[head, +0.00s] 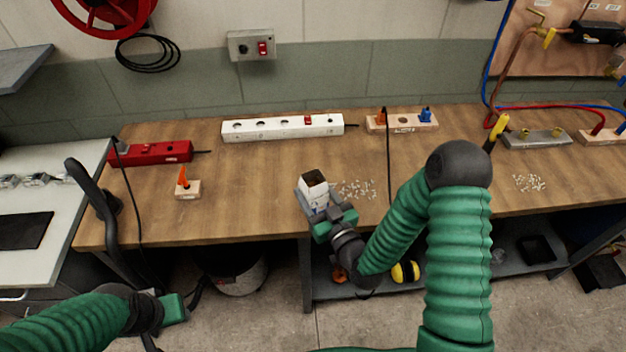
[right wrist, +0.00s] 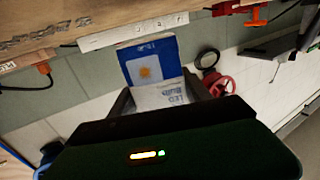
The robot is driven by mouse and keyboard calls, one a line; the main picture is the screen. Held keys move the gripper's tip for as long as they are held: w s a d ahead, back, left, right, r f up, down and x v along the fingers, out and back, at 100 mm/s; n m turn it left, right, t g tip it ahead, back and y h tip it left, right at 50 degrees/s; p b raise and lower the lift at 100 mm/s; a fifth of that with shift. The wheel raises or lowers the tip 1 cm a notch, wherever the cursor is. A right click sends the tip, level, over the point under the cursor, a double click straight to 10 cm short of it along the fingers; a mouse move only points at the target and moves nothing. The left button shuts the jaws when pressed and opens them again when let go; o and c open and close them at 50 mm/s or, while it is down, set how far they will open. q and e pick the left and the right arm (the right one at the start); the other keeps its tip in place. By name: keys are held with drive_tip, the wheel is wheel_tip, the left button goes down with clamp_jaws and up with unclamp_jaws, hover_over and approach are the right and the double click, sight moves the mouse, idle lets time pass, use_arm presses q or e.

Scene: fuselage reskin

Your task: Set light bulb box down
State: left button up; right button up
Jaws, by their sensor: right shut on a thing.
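The light bulb box (head: 313,181) is white and blue with a dark top, near the front edge of the wooden workbench (head: 250,205) in the head view. My right gripper (head: 322,208) is shut on it from the front. In the right wrist view the box (right wrist: 152,68) sits between the dark fingers, with blue panels, an orange mark and "LED Bulb" lettering. I cannot tell whether its bottom touches the bench. My left gripper (head: 173,309) is low at the left, off the bench in the picture; its jaws are not clear.
Small white pieces (head: 357,188) lie right of the box, and another patch (head: 529,183) lies farther right. A white power strip (head: 282,127), a red one (head: 155,153) and a wooden block with an orange part (head: 187,188) stand on the bench. Bare wood lies left of the box.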

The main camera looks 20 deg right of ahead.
sight(325, 193)
drive_tip(key=s, duration=0.1)
drive_tip(key=s+a, duration=0.1)
drive_tip(key=shift+s, duration=0.4)
drive_tip(key=s+a+r+p, duration=0.1)
drive_tip(key=s+a+p, duration=0.1)
drive_tip(key=s+p, duration=0.4)
drive_tip(key=w+d+m+h, duration=0.1)
drive_tip(key=w+d, duration=0.1)
drive_tip(key=w+d+r+m+h, duration=0.1)
drive_tip(key=w+d, duration=0.2)
drive_tip(key=shift+d+r+h, duration=0.1)
drive_tip(key=shift+r+h, duration=0.1)
drive_tip(key=shift+h, duration=0.2)
